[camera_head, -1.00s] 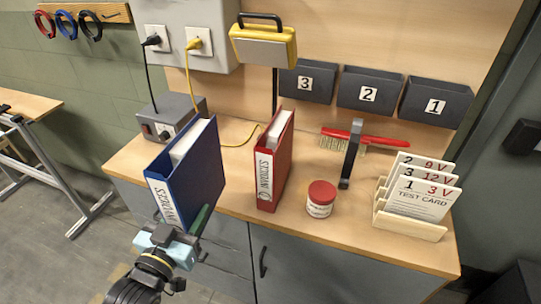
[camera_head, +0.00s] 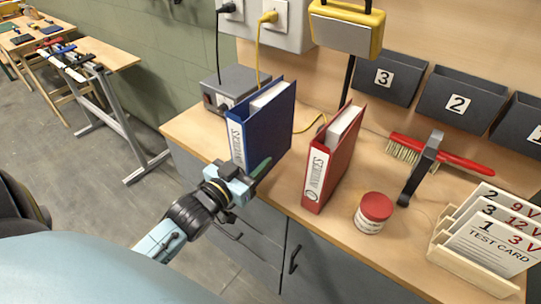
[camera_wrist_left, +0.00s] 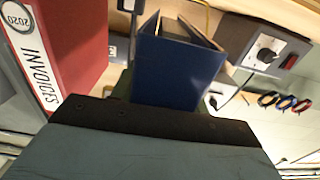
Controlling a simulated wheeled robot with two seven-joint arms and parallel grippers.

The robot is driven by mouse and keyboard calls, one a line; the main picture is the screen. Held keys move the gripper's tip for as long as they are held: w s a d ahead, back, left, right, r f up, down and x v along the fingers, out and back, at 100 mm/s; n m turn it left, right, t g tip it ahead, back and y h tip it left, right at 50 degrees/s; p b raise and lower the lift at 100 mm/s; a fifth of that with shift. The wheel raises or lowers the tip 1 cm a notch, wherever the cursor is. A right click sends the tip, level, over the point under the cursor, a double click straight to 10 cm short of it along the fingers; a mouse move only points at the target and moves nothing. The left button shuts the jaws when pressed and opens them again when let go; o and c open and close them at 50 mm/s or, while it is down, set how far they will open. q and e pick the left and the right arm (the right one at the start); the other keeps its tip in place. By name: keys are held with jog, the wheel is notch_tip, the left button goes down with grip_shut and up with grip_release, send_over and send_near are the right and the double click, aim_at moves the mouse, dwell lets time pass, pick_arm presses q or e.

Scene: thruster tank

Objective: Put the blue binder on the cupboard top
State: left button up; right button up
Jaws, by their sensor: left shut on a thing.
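The blue binder (camera_head: 265,122) stands upright over the cupboard top (camera_head: 195,125), left of the red binder (camera_head: 333,155). My left gripper (camera_head: 252,174) is shut on the lower front part of the blue binder. The gripper hides the binder's lower edge, so I cannot tell whether it rests on the top. In the left wrist view the blue binder (camera_wrist_left: 178,68) rises in front of the gripper, and the red binder (camera_wrist_left: 68,45) is at the upper left. My right gripper is not in view.
A grey control box (camera_head: 225,92) stands behind the blue binder, with black and yellow cables nearby.

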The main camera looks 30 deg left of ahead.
aim_at(270, 145)
pick_arm(q)
jog(key=w, duration=0.6)
jog(key=shift+w+d+r, duration=0.1)
jog(key=shift+w+d, duration=0.15)
notch_tip(270, 145, down, 4)
jog(key=shift+r+b, duration=0.2)
jog(key=shift+b, duration=0.45)
jog(key=o, duration=1.3)
jog(key=shift+f, duration=0.1)
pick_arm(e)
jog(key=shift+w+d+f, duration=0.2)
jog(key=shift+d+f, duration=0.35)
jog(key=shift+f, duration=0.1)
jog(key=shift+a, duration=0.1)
